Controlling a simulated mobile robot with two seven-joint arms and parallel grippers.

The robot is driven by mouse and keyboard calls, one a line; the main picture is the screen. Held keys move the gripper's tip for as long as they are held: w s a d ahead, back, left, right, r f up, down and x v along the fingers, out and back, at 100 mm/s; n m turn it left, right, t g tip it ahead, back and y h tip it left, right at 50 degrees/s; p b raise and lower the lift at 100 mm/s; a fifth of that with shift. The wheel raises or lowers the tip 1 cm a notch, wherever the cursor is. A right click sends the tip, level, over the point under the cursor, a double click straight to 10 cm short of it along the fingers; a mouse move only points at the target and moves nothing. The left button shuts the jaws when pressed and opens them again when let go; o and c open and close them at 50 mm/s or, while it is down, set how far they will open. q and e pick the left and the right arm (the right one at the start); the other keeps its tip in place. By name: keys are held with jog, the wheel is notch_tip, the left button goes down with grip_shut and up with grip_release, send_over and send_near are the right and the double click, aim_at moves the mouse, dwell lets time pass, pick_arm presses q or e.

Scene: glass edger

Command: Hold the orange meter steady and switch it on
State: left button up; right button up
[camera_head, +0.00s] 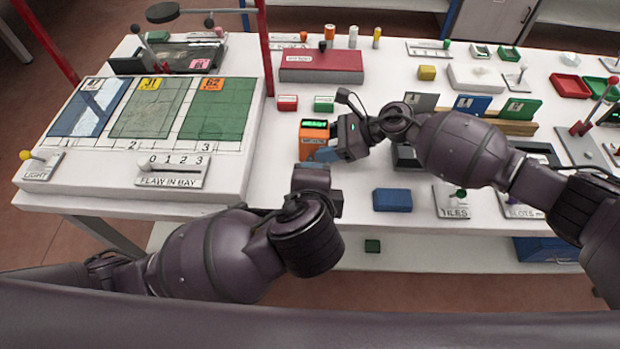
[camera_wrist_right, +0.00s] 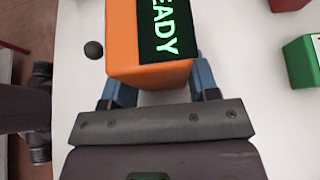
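The orange meter (camera_head: 313,142) stands upright on the white bench, its dark screen lit with green text. In the right wrist view the meter (camera_wrist_right: 150,76) shows the letters "EADY"; the rest is cut off. My right gripper (camera_head: 330,146) comes from the right, and its blue fingers sit close against two opposite sides of the meter, apparently shut on it. A black ball knob (camera_wrist_right: 94,49) shows beside the meter's left side in the wrist view. My left gripper (camera_head: 318,182) is just in front of the meter, apart from my right one; its fingers are too hidden to read.
A blue block (camera_head: 392,199) lies right of my left gripper. Red (camera_head: 287,103) and green (camera_head: 324,104) blocks lie behind the meter, with a red box (camera_head: 322,66) further back. The panel with glass sheets (camera_head: 226,165) is to the left.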

jog(key=o, duration=0.5)
jog(key=shift+c, duration=0.2)
jog(key=v, duration=1.2)
